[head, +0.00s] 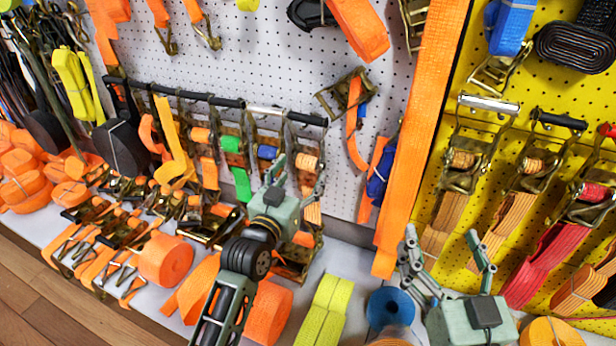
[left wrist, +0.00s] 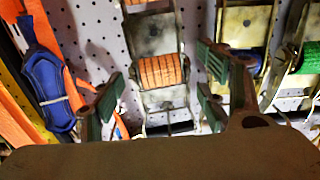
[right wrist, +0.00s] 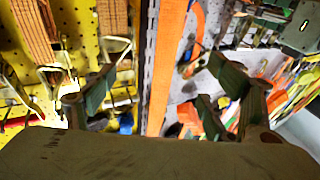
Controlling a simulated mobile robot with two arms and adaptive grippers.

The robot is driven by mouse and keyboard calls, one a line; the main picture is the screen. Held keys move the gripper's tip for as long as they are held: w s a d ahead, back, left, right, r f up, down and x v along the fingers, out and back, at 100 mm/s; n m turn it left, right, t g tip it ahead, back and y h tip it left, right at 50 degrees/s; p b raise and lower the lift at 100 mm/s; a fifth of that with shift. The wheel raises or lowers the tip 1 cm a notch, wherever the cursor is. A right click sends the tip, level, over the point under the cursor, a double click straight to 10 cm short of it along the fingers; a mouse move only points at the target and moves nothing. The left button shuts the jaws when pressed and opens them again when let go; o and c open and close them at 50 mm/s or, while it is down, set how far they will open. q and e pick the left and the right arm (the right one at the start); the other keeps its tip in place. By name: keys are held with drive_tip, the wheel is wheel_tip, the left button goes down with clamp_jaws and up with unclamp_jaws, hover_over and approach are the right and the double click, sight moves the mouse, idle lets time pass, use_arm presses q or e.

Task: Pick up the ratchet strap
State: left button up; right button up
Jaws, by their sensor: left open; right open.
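Several ratchet straps hang in a row on the white pegboard; which one is meant I cannot tell. One ratchet with an orange strap roll (head: 307,162) is at the row's right end, just at my left gripper (head: 298,180). In the left wrist view a ratchet with an orange roll (left wrist: 160,70) lies between the spread fingers of my left gripper (left wrist: 160,85), with no visible grip on it. My right gripper (head: 442,245) is open and empty, low in front of the yellow pegboard. In the right wrist view a long orange strap (right wrist: 165,60) shows beyond its spread fingers (right wrist: 150,90).
A long orange strap (head: 418,130) hangs between the white and yellow pegboards (head: 535,88). Ratchets with tan and red straps (head: 540,260) hang at the right. Rolled orange straps (head: 165,260), a yellow-green roll (head: 325,310) and a blue roll (head: 390,308) crowd the shelf below.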

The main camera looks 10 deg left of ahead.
sight(304, 169)
use_arm(q)
drive_tip(key=w, duration=0.1)
drive_tip(key=w+b, duration=0.1)
drive_tip(key=w, duration=0.1)
drive_tip(key=w+b, duration=0.1)
drive_tip(key=shift+w+d+f, duration=0.2)
drive_tip(key=shift+w+d, duration=0.1)
drive_tip(key=shift+w, duration=0.3)
clamp_jaws()
drive_tip(key=shift+r, duration=0.2)
use_arm(e)
drive_tip(key=s+r+t+y, duration=0.2)
drive_tip(key=s+r+t, duration=0.2)
drive_tip(key=r, duration=0.6)
drive_tip(key=shift+s+t, duration=0.15)
drive_tip(key=shift+t, duration=0.95)
